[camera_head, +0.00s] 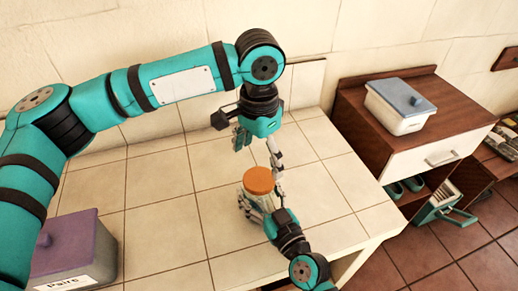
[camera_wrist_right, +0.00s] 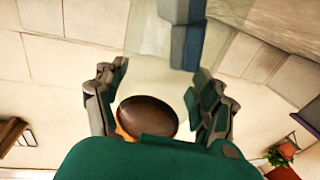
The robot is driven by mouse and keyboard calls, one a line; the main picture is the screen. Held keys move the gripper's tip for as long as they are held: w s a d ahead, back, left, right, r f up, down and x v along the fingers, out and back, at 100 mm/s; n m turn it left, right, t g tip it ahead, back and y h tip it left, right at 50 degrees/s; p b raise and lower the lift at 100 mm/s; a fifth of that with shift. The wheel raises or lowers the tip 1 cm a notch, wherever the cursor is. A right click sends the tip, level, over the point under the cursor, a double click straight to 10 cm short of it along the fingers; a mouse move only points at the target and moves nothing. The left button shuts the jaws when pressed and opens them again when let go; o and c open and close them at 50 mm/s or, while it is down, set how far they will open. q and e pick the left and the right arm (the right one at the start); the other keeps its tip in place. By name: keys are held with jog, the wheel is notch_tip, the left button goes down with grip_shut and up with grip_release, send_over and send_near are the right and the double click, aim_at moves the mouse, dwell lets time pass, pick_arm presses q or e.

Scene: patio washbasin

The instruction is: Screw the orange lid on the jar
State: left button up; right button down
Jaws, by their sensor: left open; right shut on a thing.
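The orange lid (camera_head: 258,179) sits level on top of the glass jar (camera_head: 260,197); whether it is threaded tight cannot be told. My right gripper (camera_head: 261,203) is shut on the jar's body from the front, on the tiled counter, with its fingers on either side. In the right wrist view, my right fingers (camera_wrist_right: 157,95) flank the jar, whose round top (camera_wrist_right: 146,116) looks dark brown with an orange edge. The jar's lower part is mostly hidden. My left gripper (camera_head: 257,153) is open, pointing down just above the lid, with nothing between its fingers.
A grey box with a purple lid (camera_head: 68,238) stands at the counter's left front. A brown cabinet (camera_head: 366,112) with a blue-lidded container (camera_head: 400,103) stands to the right. The tiled counter (camera_head: 155,205) is clear around the jar, with a wall behind.

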aim_at(259, 179)
pick_arm(q)
notch_tip(259, 179, down, 7)
jog(key=shift+r, duration=0.1)
jog(key=shift+c, duration=0.2)
jog(key=c, duration=1.2)
jog(key=o, duration=1.3)
notch_tip(259, 179, up, 12)
jog(key=shift+r, duration=0.1)
pick_arm(e)
grip_release()
